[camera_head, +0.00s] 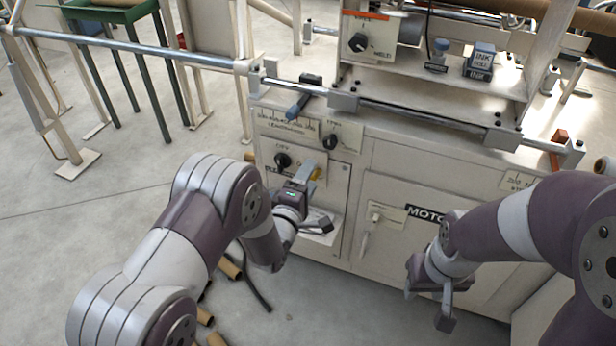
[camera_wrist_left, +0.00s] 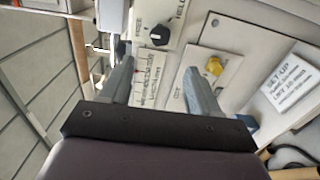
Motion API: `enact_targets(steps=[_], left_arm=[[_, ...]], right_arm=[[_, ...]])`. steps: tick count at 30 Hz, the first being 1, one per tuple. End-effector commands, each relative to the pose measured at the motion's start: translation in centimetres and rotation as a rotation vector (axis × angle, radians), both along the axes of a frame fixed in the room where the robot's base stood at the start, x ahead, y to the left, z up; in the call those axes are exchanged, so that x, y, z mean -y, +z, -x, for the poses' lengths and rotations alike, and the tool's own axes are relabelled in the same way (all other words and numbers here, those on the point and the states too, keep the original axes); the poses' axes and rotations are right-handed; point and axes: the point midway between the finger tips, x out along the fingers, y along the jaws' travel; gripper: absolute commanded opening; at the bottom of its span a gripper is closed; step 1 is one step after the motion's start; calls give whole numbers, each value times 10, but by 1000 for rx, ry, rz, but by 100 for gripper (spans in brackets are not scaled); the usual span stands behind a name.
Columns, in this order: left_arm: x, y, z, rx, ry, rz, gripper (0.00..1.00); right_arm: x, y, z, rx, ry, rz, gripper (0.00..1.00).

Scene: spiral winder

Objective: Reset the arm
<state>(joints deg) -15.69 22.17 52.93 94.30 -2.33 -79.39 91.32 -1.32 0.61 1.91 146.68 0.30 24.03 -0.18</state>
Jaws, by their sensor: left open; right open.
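My left gripper (camera_head: 311,202) is in front of the left part of the machine's cream cabinet (camera_head: 385,180), close to the control panel with a black knob (camera_head: 283,160). In the left wrist view the left gripper (camera_wrist_left: 160,88) has its two grey fingers apart, with nothing seen between them but a printed panel behind. A yellow knob (camera_wrist_left: 214,66) and a black knob (camera_wrist_left: 159,35) show beyond the fingers. My right gripper (camera_head: 430,290) is low in front of the cabinet's right door, with its fingers apart and empty. Both arms are bent.
A dark blue handle (camera_head: 302,108) sticks out at the cabinet's top left edge. A long metal rail (camera_head: 130,46) runs to the left. Several brown tubes (camera_head: 230,268) lie on the floor by my left arm. A green table (camera_head: 110,12) stands at the back left. Open floor lies left.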

Motion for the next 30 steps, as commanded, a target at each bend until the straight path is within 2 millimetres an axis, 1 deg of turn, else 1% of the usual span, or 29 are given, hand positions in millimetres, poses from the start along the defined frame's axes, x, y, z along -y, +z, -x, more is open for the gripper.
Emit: enact_targets(steps=[14,15,16,17,18,19,20,21,22,23,24,26,27,29,30], left_arm=[[0,-1,0,5,0,-21,62],[0,-6,0,-2,-1,-73,62],[0,-15,1,-29,-4,-145,62],[-2,-31,4,-74,-13,-240,62],[-5,-58,15,-163,-40,-388,62],[-9,-78,26,-246,-79,-527,62],[-15,-93,40,-328,-135,-671,62],[-26,-104,59,-428,-223,-849,62],[-35,-109,76,-499,-298,-966,62],[-45,-110,93,-561,-376,-1065,62],[-58,-108,116,-634,-482,-1172,62],[-76,-98,151,-721,-643,-1292,62],[-86,-88,174,-767,-746,-1346,62],[-100,-73,205,-821,-879,-1394,62],[-108,-61,224,-848,-954,-1412,62]], right_arm=[[0,0,0,0,0,0,43],[0,0,0,0,0,0,43],[0,0,0,0,0,0,43],[0,0,0,0,0,0,43],[0,0,0,0,0,0,43],[0,0,0,0,0,0,43],[0,0,0,0,0,0,43],[0,0,0,0,0,0,43],[0,0,0,0,0,0,43],[0,0,0,0,0,0,43],[0,0,0,0,0,0,43],[0,0,0,0,0,0,43],[0,0,0,0,0,0,43],[0,0,0,0,0,0,43],[0,0,0,0,0,0,43]])
